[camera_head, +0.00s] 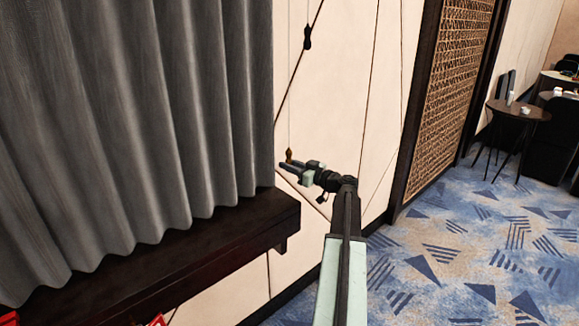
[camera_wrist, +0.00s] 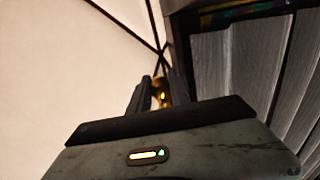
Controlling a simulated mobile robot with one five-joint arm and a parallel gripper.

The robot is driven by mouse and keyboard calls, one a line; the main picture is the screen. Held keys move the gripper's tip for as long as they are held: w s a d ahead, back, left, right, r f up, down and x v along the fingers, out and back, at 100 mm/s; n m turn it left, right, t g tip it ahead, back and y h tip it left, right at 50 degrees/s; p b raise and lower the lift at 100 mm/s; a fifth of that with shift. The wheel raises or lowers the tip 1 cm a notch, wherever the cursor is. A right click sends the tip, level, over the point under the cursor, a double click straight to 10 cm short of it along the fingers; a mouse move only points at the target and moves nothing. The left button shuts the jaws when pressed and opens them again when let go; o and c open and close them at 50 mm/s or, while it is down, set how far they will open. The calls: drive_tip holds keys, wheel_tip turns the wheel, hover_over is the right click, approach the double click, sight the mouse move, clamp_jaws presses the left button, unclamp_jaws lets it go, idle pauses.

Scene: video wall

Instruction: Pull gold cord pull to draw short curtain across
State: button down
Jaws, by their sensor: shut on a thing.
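The gold cord pull (camera_head: 289,154) hangs on a thin cord just right of the short grey curtain (camera_head: 130,110). My gripper (camera_head: 286,165) is shut on it, with the top of the pull showing above the fingers. In the wrist view the gold pull (camera_wrist: 163,93) shows between the dark fingers (camera_wrist: 153,92), partly hidden by them. The curtain covers the left of the head view, in folds. Its edge also shows at the right of the wrist view (camera_wrist: 295,85).
A dark wooden ledge (camera_head: 235,226) runs under the curtain, close to my gripper. A dark fitting (camera_head: 307,37) hangs on the pale wall above. A lattice panel (camera_head: 452,85) and a small round table (camera_head: 518,111) stand right. The patterned carpet (camera_head: 470,250) is open floor.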

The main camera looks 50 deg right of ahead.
drive_tip(key=shift+f, duration=0.15)
drive_tip(key=c, duration=1.2)
unclamp_jaws()
drive_tip(key=shift+w, duration=0.1)
drive_tip(key=s, duration=0.7)
drive_tip(key=shift+s+d, duration=0.35)
drive_tip(key=shift+s, duration=0.05)
